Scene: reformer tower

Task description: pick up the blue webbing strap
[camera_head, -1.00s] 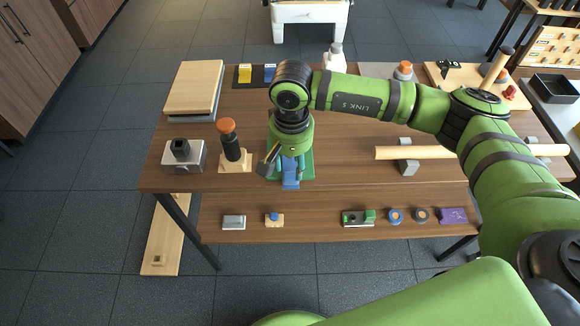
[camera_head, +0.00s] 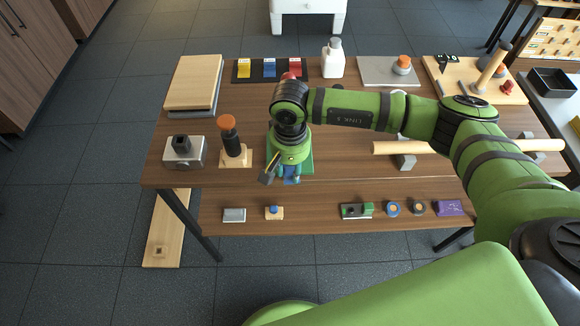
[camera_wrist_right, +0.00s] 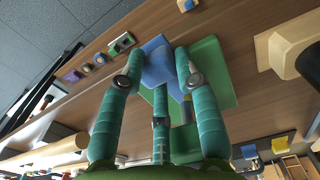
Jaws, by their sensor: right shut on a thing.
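The blue webbing strap (camera_head: 292,180) is at a green plate (camera_head: 305,165) on the middle of the wooden workbench. Only a short blue piece shows below my right gripper (camera_head: 286,175) in the head view. In the right wrist view, the teal fingers of the gripper (camera_wrist_right: 165,62) are closed around the blue strap (camera_wrist_right: 157,48), with the green plate (camera_wrist_right: 213,75) behind it. I cannot tell whether the strap is clear of the plate. The gripper and wrist hide much of the strap and plate. My left gripper is not in view.
A black post with an orange top (camera_head: 231,140) and a grey block (camera_head: 184,152) stand left of the gripper. A wooden rod on a grey support (camera_head: 405,158) lies to the right. Small parts, including a purple block (camera_head: 449,208), line the lower front shelf (camera_head: 320,217).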

